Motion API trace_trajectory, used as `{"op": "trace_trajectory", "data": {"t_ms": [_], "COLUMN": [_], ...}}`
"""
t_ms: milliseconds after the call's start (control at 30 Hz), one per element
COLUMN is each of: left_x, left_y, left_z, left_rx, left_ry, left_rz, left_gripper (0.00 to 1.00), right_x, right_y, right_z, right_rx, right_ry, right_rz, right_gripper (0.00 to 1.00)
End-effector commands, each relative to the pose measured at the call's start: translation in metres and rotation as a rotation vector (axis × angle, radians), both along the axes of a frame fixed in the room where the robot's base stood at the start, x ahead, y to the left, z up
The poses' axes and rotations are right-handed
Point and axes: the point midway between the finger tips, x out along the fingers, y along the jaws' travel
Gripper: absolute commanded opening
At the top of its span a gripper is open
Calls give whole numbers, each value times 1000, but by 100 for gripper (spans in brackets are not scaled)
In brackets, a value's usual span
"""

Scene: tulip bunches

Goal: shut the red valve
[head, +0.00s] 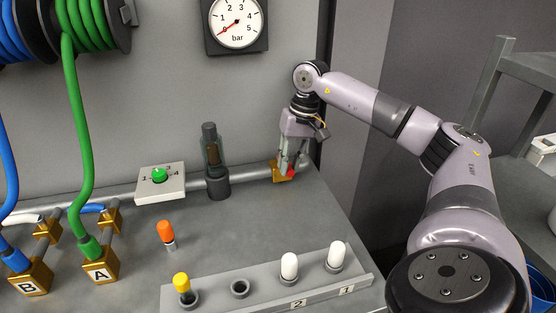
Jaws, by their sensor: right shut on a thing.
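The red valve (292,172) shows as a small red part on a brass fitting (278,174) at the right end of the grey pipe. My right gripper (291,168) reaches down to it from above and is shut on it. The fingers hide most of the valve, so I cannot tell how far its handle is turned. My left gripper is not in view.
A pressure gauge (236,24) on the wall reads near 0 bar. A green selector knob (160,174), a dark cylinder (212,160), an orange-capped piece (166,233) and a grey rack (220,289) with white and yellow pieces stand on the bench. Hoses hang at left.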

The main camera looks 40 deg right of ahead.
Motion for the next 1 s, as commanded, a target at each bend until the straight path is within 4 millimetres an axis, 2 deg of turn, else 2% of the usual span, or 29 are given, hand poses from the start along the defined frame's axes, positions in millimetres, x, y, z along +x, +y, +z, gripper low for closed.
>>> {"op": "trace_trajectory", "data": {"t_ms": [400, 433, 700, 1000], "left_x": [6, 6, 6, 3], "left_y": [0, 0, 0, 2], "left_z": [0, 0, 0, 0], "left_rx": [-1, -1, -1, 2], "left_ry": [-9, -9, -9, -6], "left_rz": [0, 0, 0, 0], "left_gripper": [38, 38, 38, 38], "right_x": [-1, -1, -1, -2], "right_y": [-3, -3, -3, -2], "right_z": [2, 2, 1, 1], "right_rx": [-3, -3, -2, -1], "right_ry": [-5, -5, -2, -1], "right_rz": [8, 8, 7, 6], "right_gripper": [0, 18, 36, 38]}}
